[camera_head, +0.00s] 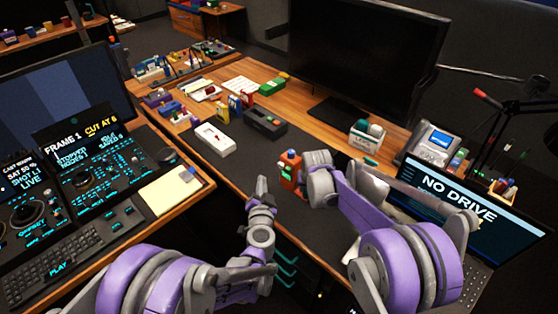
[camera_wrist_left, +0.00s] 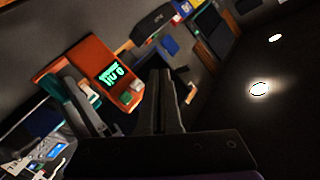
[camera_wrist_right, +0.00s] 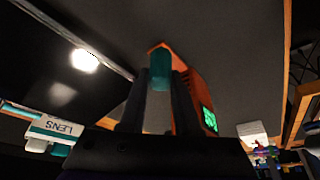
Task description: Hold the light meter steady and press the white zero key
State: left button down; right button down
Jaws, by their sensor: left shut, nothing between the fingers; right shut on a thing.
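The light meter is an orange box (camera_head: 291,171) above the dark mat in the head view. In the left wrist view the meter (camera_wrist_left: 82,58) is tilted, with a lit green display, a pale key (camera_wrist_left: 125,99) and a green key (camera_wrist_left: 137,85) near its lower right end. My right gripper (camera_head: 304,177) is shut on the meter. In the right wrist view a teal part (camera_wrist_right: 160,70) shows between its fingers, with the orange body (camera_wrist_right: 183,95) behind. My left gripper (camera_head: 262,182) is shut and empty, left of the meter. Its fingertips (camera_wrist_left: 160,75) are apart from the keys.
A white device (camera_head: 212,139) and a dark box (camera_head: 266,124) stand behind on the desk. A lens box (camera_head: 366,138) stands below the large monitor (camera_head: 365,50). A laptop (camera_head: 450,205) is at right. A control console (camera_head: 95,180) with a yellow notepad (camera_head: 168,193) is at left.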

pick_arm(q)
jog(key=shift+s+r, duration=0.1)
jog(key=s+r, duration=0.4)
jog(key=s, duration=0.3)
jog(key=shift+s+a, duration=0.15)
jog(key=shift+s, duration=0.2)
dwell(0.3)
